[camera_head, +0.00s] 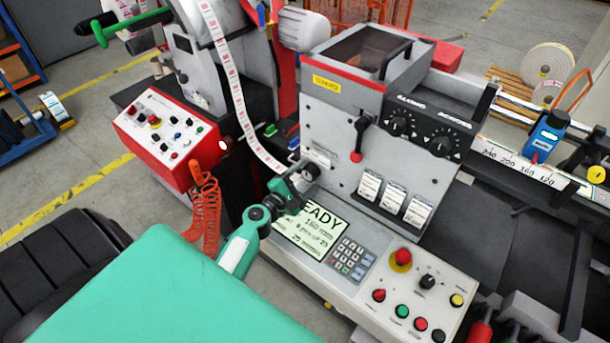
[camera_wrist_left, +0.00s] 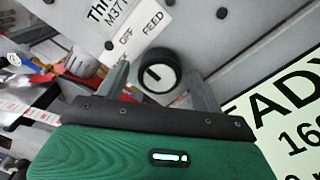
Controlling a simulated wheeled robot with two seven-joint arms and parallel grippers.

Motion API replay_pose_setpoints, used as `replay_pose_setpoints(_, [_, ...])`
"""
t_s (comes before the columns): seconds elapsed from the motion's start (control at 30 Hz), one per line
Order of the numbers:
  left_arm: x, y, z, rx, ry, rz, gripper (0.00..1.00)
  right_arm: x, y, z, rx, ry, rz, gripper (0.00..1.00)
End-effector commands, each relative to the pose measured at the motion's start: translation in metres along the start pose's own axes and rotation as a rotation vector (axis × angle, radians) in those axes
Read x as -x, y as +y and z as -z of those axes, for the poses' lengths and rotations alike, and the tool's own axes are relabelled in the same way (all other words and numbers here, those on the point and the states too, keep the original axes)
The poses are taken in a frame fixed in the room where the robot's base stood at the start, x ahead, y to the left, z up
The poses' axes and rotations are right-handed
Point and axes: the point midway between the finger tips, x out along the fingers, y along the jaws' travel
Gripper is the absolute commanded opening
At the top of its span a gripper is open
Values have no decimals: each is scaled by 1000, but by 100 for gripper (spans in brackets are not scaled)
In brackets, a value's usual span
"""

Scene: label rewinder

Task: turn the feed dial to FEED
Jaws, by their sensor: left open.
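The feed dial (camera_wrist_left: 158,72) is a round black knob with a short white mark, below a white label reading OFF and FEED (camera_wrist_left: 140,35). The mark sits left of the knob's middle; I cannot tell for sure which word it points at. In the head view the dial (camera_head: 310,173) is small, on the machine's front, partly crowded by my gripper. My left gripper (camera_wrist_left: 160,72) is open, with one grey finger on each side of the dial in the wrist view. I cannot tell whether either finger touches it. My right gripper is not in view.
A display (camera_head: 313,228) reading READY lies just below my left gripper, with a keypad (camera_head: 350,258) beside it. A button panel (camera_head: 415,292) is to the right. A red control box (camera_head: 170,135) with a coiled orange cable stands left. The label strip (camera_head: 235,90) runs down close by.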

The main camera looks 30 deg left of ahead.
Motion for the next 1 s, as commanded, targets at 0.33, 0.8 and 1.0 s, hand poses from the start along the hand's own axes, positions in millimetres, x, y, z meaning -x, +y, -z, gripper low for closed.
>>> replay_pose_setpoints(0.33, [-2, 0, 0, 0, 0, 0, 64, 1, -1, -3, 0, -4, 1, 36])
replay_pose_setpoints(0.8, [-2, -2, 1, -23, 0, 1, 24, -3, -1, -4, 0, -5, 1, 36])
replay_pose_setpoints(1.0, [-2, -3, 2, -112, -2, 0, 24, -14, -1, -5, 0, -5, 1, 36])
